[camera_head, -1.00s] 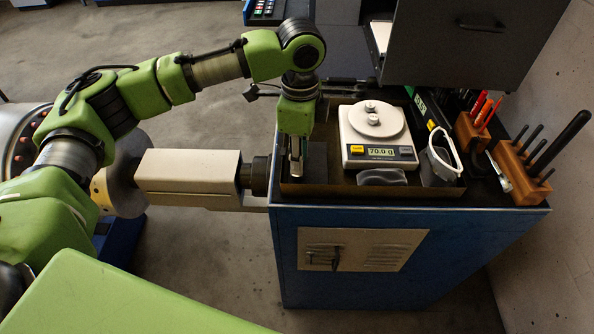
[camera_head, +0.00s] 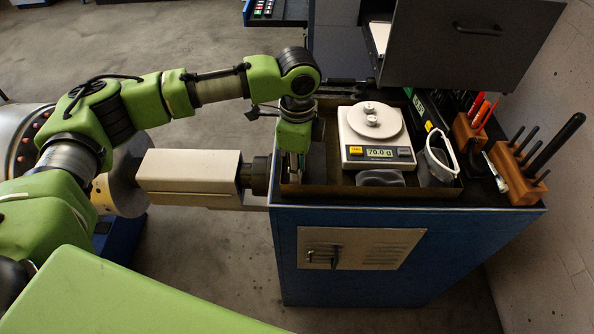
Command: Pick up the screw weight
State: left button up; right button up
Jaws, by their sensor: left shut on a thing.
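My left gripper (camera_head: 293,164) points down into the left part of the shallow tray (camera_head: 373,190) on the cabinet. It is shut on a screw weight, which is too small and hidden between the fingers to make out. A white scale (camera_head: 378,165) stands in the tray to the right of the gripper, and its display reads 70.0 g. Small pale round weights (camera_head: 371,114) sit on its round pan. My right gripper is not in view.
A dark pouch-like item (camera_head: 380,178) lies in front of the scale, with clear goggles (camera_head: 440,155) to its right. Wooden tool racks (camera_head: 515,176) stand at the cabinet's right. A grey drawer unit (camera_head: 475,45) overhangs the back. A cream machine housing (camera_head: 190,172) lies left.

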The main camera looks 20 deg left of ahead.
pick_arm(q)
jog(key=shift+r+b, duration=0.35)
jog(key=shift+r, duration=0.15)
jog(key=r, duration=0.1)
jog(key=r+b, duration=0.1)
jog(key=shift+s+d+r, duration=0.25)
jog(key=shift+r, duration=0.05)
jog(key=s+d+r+p, duration=0.1)
jog(key=s+d+r, duration=0.2)
jog(key=s+r, duration=0.3)
jog(key=s+d+r+p, duration=0.2)
jog(key=s+r, duration=0.3)
jog(key=r, duration=0.3)
jog(key=shift+s+d+r, duration=0.2)
jog(key=shift+s+d, duration=0.15)
jog(key=shift+d, duration=0.35)
